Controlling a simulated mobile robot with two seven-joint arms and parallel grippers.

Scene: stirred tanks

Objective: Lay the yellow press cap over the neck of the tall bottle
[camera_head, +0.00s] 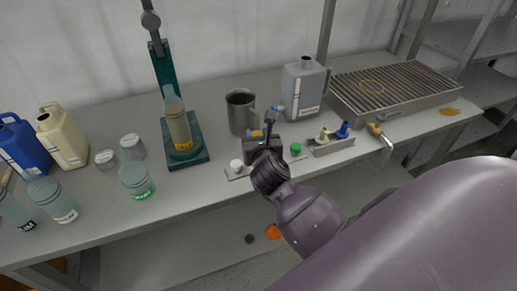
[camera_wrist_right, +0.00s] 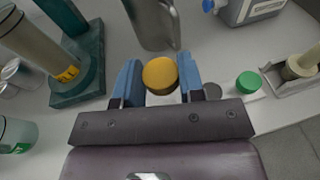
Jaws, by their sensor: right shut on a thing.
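The yellow press cap (camera_wrist_right: 160,75) is held between the two blue fingers of my right gripper (camera_wrist_right: 160,84) in the right wrist view. In the head view my right gripper (camera_head: 264,132) is over the table's front part, and a bit of the yellow cap (camera_head: 254,133) shows beside it. The tall bottle (camera_head: 178,125), clear with brownish contents and a yellow label, stands upright on the teal stand, left of my gripper and apart from it. Its body also shows at the left of the right wrist view (camera_wrist_right: 32,42); its neck is cut off there. My left gripper is out of view.
The teal stand (camera_head: 165,75) rises behind the bottle. A metal mug (camera_head: 240,112) stands between bottle and gripper. A grey jug (camera_head: 303,88) is behind right. A strip holds a white cap (camera_head: 236,165) and a green cap (camera_head: 296,148). Smaller bottles (camera_head: 135,178) stand left.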

